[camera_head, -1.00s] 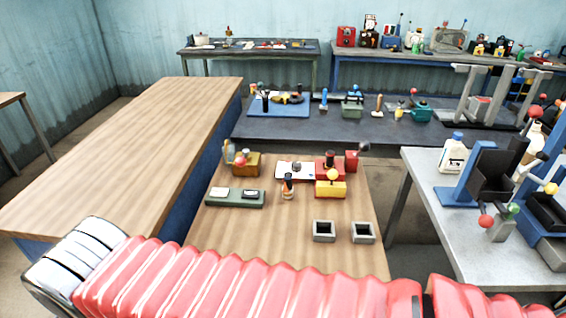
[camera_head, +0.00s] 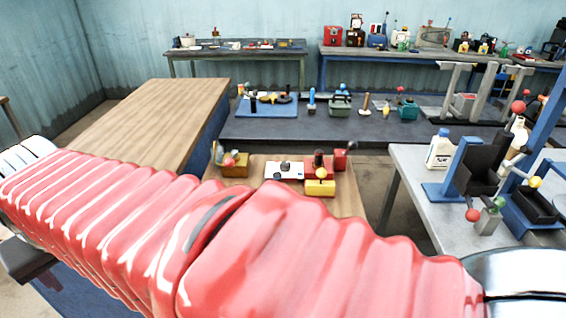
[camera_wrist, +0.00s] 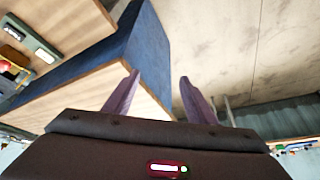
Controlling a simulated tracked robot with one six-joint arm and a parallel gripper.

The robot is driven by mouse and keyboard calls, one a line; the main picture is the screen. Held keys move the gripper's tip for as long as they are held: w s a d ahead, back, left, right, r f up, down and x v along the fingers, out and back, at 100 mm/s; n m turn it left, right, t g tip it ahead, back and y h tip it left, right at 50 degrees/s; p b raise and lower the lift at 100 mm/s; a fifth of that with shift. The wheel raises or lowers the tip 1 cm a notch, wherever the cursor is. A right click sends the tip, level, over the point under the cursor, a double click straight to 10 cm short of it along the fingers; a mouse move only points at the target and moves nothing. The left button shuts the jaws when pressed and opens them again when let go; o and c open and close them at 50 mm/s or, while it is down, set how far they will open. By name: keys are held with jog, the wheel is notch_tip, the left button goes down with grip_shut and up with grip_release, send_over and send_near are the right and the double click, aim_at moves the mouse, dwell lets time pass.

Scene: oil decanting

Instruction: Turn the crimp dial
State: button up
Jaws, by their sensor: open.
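I cannot tell for certain which thing is the crimp dial. On the small wooden table (camera_head: 262,177), the head view shows a white plate with a dark round knob (camera_head: 285,166), a red block with a dark upright post (camera_head: 318,165), and a yellow block with a yellow ball (camera_head: 320,187). My gripper (camera_wrist: 160,76) shows in the wrist view with two purple fingers spread apart and nothing between them. It is away from these devices, near the edge of a blue-sided wooden table (camera_wrist: 150,40). The head view does not show its fingers.
My red-sleeved arm hides the near part of the small table. A long wooden table (camera_head: 150,115) stands left. A grey table (camera_head: 420,190) on the right holds a white bottle (camera_head: 439,150) and a blue-framed device. A dark bench (camera_head: 300,127) stands behind.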

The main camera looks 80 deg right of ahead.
jog(key=w+d+r+m+g+h, duration=0.15)
jog(key=d+m, duration=0.25)
jog(key=d, duration=0.7)
jog(key=w+d+m+g, duration=0.15)
jog(key=d+m, duration=0.25)
jog(key=d, duration=0.8)
jog(key=w+d+r+m+g+h, duration=0.1)
jog(key=w+d+m, duration=0.25)
jog(key=d, duration=0.75)
jog(key=m+g, duration=0.4)
jog(key=m, duration=0.7)
send_over(285, 164)
jog(key=w+a, duration=0.4)
notch_tip(285, 164, down, 11)
jog(key=shift+y, duration=0.35)
jog(key=shift+f, duration=0.1)
jog(key=x, duration=1.3)
jog(key=shift+f, duration=0.3)
